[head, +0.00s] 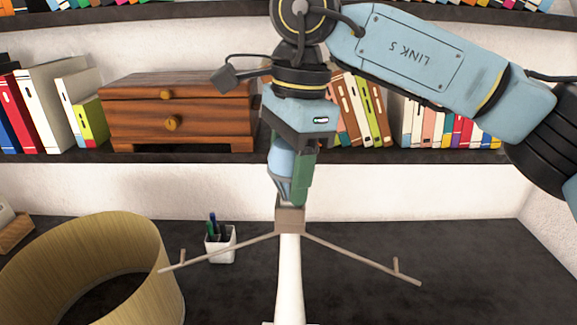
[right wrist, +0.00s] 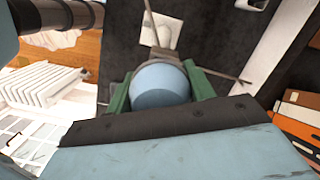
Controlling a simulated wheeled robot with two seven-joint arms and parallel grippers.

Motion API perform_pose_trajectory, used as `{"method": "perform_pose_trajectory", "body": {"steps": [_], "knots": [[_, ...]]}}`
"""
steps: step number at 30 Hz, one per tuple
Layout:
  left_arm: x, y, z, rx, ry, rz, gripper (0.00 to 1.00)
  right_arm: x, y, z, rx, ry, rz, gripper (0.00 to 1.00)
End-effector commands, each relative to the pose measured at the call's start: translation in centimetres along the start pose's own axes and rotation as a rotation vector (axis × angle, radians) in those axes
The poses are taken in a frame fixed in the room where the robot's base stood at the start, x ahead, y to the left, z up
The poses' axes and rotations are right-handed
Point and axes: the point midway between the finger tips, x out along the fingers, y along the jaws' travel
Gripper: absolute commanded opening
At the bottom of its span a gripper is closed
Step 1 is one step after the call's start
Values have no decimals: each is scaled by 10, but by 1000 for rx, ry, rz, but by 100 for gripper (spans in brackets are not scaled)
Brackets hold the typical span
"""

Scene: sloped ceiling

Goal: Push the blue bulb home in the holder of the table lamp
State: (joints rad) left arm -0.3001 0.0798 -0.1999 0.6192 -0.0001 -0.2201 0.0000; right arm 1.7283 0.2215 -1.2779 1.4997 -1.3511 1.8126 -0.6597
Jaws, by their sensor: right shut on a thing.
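The table lamp's white stem (head: 289,275) rises upright at the bottom middle of the head view. Its small brown holder (head: 290,218) sits on top, with two thin arms spreading to the sides. My right gripper (head: 291,197) points down just over the holder, shut on the blue bulb (head: 280,160). In the right wrist view the rounded blue bulb (right wrist: 160,85) sits between the two green fingers (right wrist: 160,74). The fingers hide the bulb's lower end, so I cannot tell how deep it sits in the holder. My left gripper is out of view.
A tan lampshade (head: 145,232) stands on the dark desk (head: 460,270) at the left. A white pen cup (head: 220,246) is behind the lamp's left arm. A wooden drawer box (head: 180,112) and books (head: 70,100) fill the shelf behind. The desk's right side is clear.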

Motion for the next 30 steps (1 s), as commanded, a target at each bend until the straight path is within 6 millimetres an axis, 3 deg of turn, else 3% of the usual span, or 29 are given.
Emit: {"method": "perform_pose_trajectory", "body": {"steps": [23, 24, 30], "knots": [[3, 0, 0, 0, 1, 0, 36, 2, 0, 0, 0, -2, -3, 31], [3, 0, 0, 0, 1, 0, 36, 3, 0, 0, 0, -2, -3, 54], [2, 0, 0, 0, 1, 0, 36, 3, 0, 0, 0, -1, -2, 79]]}}
